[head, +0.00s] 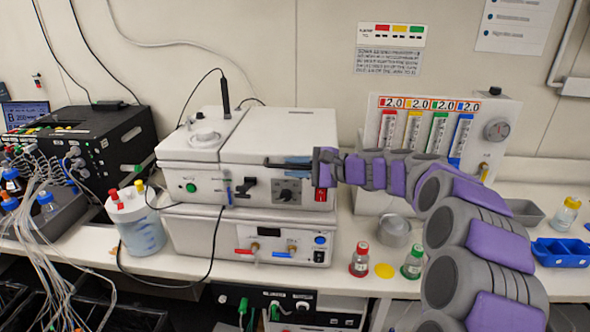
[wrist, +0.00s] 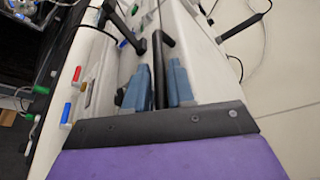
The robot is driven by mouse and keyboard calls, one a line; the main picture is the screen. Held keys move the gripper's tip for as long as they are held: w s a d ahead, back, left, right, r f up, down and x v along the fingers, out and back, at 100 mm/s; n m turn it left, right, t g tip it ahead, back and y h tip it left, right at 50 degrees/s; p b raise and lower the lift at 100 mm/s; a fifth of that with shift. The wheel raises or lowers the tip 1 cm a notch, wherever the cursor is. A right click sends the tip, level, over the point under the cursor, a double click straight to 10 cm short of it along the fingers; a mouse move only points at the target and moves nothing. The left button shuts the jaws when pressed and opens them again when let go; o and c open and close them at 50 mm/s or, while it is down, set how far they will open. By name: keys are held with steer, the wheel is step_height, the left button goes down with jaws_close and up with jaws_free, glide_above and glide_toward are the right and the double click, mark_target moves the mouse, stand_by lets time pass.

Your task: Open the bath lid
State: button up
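The bath (head: 250,190) is a white box-shaped unit on the bench, and its white lid (head: 280,128) lies flat and closed on the right part of its top. A dark bar handle (head: 275,163) runs along the lid's front edge. The handle also shows in the wrist view (wrist: 161,62). My gripper (head: 298,161) reaches in from the right at the lid's front edge. In the wrist view, its blue fingers (wrist: 160,82) stand one on each side of the handle, with narrow gaps visible between. The fingers look parted, and firm contact does not show.
A flowmeter panel (head: 440,130) stands right of the bath. A white jug (head: 137,220) and black unit (head: 100,140) are at left. A black probe (head: 225,97) rises beside the lid, its cable crossing above.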

steer(key=shift+a, duration=0.1)
steer(key=shift+c, duration=0.4)
jaws_close()
